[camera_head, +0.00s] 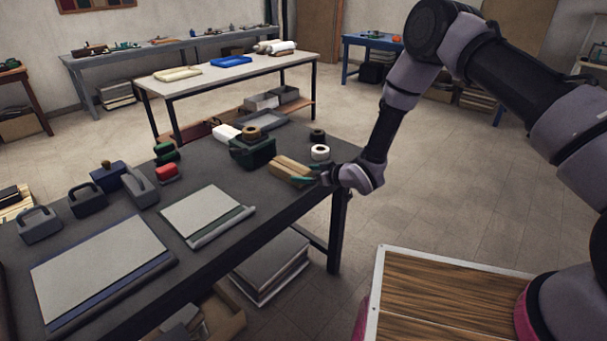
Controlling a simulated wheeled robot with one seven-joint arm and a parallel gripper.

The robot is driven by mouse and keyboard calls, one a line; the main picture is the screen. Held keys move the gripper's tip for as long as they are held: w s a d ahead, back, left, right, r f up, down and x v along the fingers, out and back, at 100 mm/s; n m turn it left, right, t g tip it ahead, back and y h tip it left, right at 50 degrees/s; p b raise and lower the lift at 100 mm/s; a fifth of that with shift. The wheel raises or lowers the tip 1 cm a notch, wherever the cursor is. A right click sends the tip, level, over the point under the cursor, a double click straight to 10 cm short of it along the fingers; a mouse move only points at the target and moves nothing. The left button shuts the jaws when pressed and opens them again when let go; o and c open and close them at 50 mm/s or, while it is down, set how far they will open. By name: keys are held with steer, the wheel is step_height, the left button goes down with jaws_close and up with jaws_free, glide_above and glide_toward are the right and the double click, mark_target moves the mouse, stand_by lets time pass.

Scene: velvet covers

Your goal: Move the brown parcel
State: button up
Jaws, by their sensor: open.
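The brown parcel (288,167) is a small tan block lying near the right edge of the dark workbench (277,208). My gripper (308,175) is at the parcel's right end, low over the bench, with its teal fingertips apart. The fingertips look close to the parcel's end or on either side of it; I cannot tell whether they touch it. The far right end of the parcel is partly hidden by the fingers. Nothing is seen lifted.
A dark green box (252,152) with a brown roll on it stands just left of the parcel. A white tape roll (320,152) and a black roll (318,135) stand behind. A pale board (207,213) lies in front. Bare bench shows front-right of the parcel.

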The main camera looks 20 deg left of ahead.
steer(key=v, duration=0.9)
steer(key=w+d+r+m+t+h, duration=0.25)
steer(key=w+d+r+h, duration=0.2)
steer(key=d+r, duration=0.65)
steer(key=w+d+r+m+t+h, duration=0.1)
steer(key=w+d+r+m+h, duration=0.2)
steer(key=w+d+r, duration=0.7)
steer(key=s+d+r+m+h, duration=0.1)
steer(key=s+d+r+m, duration=0.1)
steer(key=s+d+r, duration=0.4)
steer(key=s+d+r+m+h, duration=0.25)
steer(key=s+d+r, duration=0.2)
steer(key=r, duration=0.45)
steer(key=s+d+r+m, duration=0.2)
steer(key=s+d, duration=0.1)
steer(key=s, duration=0.5)
steer(key=s+d+r+m+g, duration=0.1)
steer(key=s+d+r+m, duration=0.2)
steer(key=s, duration=0.4)
steer(key=s+d+r+m+g, duration=0.1)
steer(key=s+d+r+m, duration=0.1)
steer(key=s, duration=0.6)
steer(key=shift+s+d+r+y, duration=0.3)
steer(key=shift+d+r, duration=0.35)
steer(key=shift+d, duration=0.1)
